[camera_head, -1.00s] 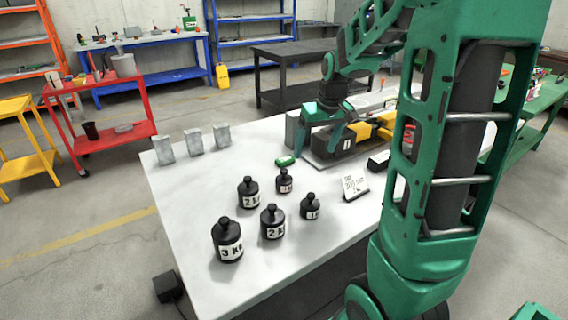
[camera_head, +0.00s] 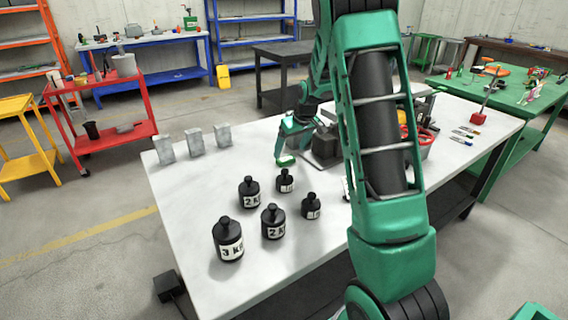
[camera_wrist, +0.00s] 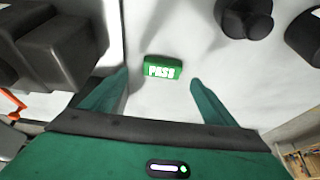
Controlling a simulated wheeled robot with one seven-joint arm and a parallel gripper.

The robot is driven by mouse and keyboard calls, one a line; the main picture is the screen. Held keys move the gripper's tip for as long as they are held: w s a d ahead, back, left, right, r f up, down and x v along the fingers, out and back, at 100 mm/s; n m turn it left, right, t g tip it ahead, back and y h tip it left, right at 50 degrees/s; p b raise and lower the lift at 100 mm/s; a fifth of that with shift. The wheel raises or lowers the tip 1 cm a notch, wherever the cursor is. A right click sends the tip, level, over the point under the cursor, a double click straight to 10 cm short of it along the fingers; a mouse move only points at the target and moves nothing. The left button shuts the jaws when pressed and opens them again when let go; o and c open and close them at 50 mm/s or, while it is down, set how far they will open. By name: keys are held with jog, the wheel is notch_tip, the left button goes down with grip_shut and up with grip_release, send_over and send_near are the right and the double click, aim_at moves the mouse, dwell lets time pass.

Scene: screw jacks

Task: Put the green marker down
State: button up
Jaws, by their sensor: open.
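The green marker (camera_head: 286,161), a small green block, lies on the white tabletop behind the black weights. In the wrist view the marker (camera_wrist: 163,68) shows white PASS lettering facing up. My gripper (camera_wrist: 158,80) is open, its two green fingers to either side of the marker's line, with bare tabletop showing between them and nothing held. In the head view my gripper (camera_head: 283,153) is right at the marker, one finger reaching down beside it. I cannot tell whether a finger touches it.
Several black weights (camera_head: 229,240) stand in front on the white table (camera_head: 180,200). Grey blocks (camera_head: 195,141) stand in a row at the left. A dark device (camera_head: 326,143) stands close to the right of my gripper.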

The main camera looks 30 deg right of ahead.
aim_at(286, 158)
jog(key=shift+a+x, duration=0.15)
jog(key=shift+x, duration=1.15)
jog(key=shift+a+x, duration=0.1)
jog(key=shift+x, duration=1.25)
jog(key=c, duration=1.2)
jog(key=shift+r, duration=0.15)
